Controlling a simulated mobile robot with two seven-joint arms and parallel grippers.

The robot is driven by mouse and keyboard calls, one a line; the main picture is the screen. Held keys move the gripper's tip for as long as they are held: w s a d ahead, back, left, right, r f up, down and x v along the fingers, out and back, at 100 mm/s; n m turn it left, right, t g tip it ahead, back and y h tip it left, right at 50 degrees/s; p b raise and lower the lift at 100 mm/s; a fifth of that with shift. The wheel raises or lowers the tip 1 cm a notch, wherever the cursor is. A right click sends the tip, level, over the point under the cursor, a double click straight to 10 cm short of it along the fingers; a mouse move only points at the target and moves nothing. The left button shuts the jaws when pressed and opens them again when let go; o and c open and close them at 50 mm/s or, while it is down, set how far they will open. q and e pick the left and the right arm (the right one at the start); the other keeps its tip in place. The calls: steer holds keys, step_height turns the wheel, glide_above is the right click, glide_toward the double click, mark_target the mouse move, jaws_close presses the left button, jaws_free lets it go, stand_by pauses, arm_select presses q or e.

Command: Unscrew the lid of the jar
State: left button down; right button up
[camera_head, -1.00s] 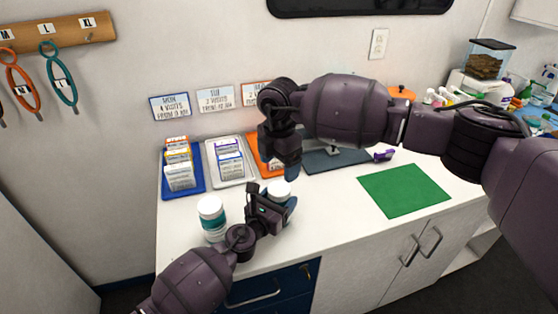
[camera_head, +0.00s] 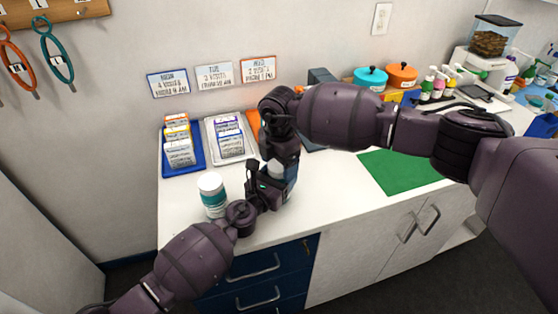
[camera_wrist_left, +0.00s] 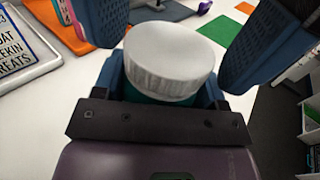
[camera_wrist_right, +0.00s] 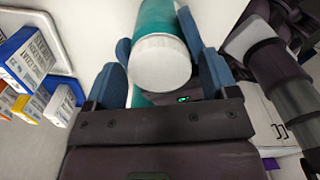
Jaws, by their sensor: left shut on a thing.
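The jar has a white ribbed lid (camera_wrist_left: 168,58) and a teal body (camera_wrist_right: 157,18). My left gripper (camera_head: 276,186) is shut on the body, below the lid, and holds the jar over the counter. My right gripper (camera_wrist_right: 163,78) is above the jar with its blue fingers on either side of the lid. Gaps show between fingers and lid, so it is open. In the head view the grippers hide most of the held jar. A second white-lidded teal jar (camera_head: 212,194) stands upright on the counter, left of the grippers.
The white counter (camera_head: 185,225) holds a blue tray (camera_head: 196,161) and a white tray (camera_head: 242,152) with small boxes at the back left. A green mat (camera_head: 395,175) lies to the right. Teal (camera_head: 370,78) and orange (camera_head: 402,76) lidded pots stand behind.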

steer(key=c, duration=0.8)
steer(key=n, duration=0.7)
steer(key=shift+c, duration=0.2)
steer(key=o, duration=1)
steer(key=shift+r, duration=0.1)
